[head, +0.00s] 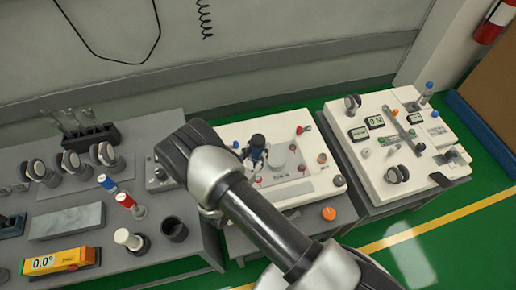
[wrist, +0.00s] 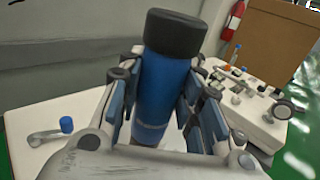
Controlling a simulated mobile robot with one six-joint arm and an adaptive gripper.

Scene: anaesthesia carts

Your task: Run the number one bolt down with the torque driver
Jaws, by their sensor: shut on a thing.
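My gripper (wrist: 165,100) is shut on the torque driver (wrist: 165,85), a blue cylinder with a black cap, held roughly upright between the two finger pads. In the head view my gripper (head: 257,155) and the driver are small and dark above the middle-left of the white panel (head: 230,133). The driver's lower end is hidden in both views, so I cannot tell whether it touches a bolt. Small coloured fittings sit around it on the panel; I cannot tell which is the number one bolt.
A second white panel (head: 375,108) stands at right. My arm hides part of the middle.

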